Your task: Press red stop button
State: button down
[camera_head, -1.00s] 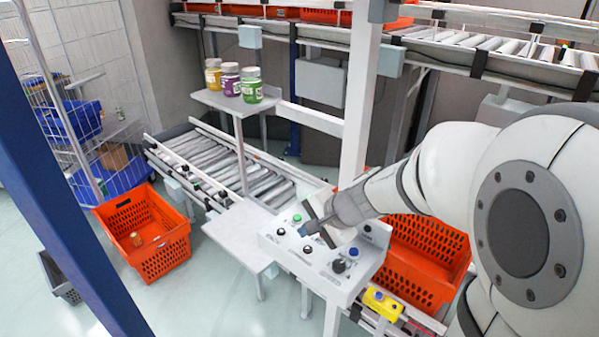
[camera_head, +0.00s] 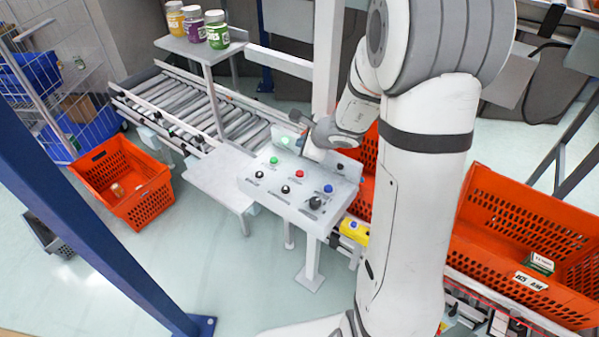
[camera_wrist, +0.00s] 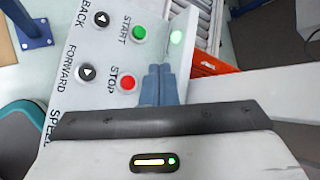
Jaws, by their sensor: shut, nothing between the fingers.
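The red stop button (camera_head: 299,174) sits on the top of a white control panel (camera_head: 318,200), in its upper middle. In the wrist view the red stop button (camera_wrist: 127,83) shows beside the word STOP, just left of the fingertips. My gripper (camera_wrist: 158,72) is shut and empty, its blue-grey fingers side by side over the panel. In the head view my gripper (camera_head: 303,148) is above the panel's back edge, behind the red button and apart from it. The green start button (camera_wrist: 138,33) is lit brighter than the black buttons, and a green lamp (camera_wrist: 176,37) glows beside it.
The panel also carries a blue button (camera_head: 328,188) and black knobs. A yellow box with a blue button (camera_head: 354,230) is mounted below. A roller conveyor (camera_head: 200,105) runs behind, a shelf with jars (camera_head: 205,48) above it. Orange totes (camera_head: 125,178) stand left and right.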

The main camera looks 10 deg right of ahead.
jog(key=b, duration=0.7)
send_over(303, 175)
notch_tip(303, 175, down, 8)
jog(key=shift+r, duration=0.1)
jog(key=shift+f+b, duration=0.35)
jog(key=shift+f, duration=0.15)
dwell(1.2)
jog(key=shift+f+b, duration=0.35)
jog(key=shift+b, duration=0.3)
jog(key=shift+f+b, duration=0.5)
jog(key=shift+b, duration=0.1)
dwell(0.5)
jog(key=shift+r, duration=0.1)
jog(key=shift+r+p, duration=0.6)
jog(key=shift+r, duration=0.2)
